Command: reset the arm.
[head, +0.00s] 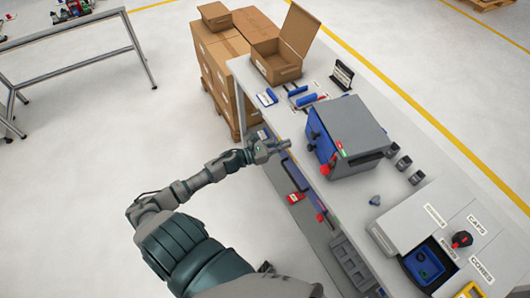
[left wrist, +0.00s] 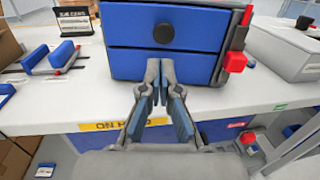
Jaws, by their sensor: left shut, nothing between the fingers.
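My left arm reaches forward from the bottom left in the head view. My left gripper (head: 268,149) is at the near edge of the workbench (head: 339,200). It is shut and empty. In the left wrist view the closed fingers (left wrist: 160,84) point toward a grey box with blue drawers (left wrist: 165,30), and their tips overlap its lower drawer in the picture. That box also shows in the head view (head: 355,125), to the right of the gripper and apart from it. My right gripper is not in view.
An open cardboard box (head: 276,68) stands at the bench's far end, with stacked cartons (head: 218,62) beside it. Blue-handled tools (head: 308,99) lie between the box and the drawers. A grey sorting station (head: 410,217) stands at the lower right.

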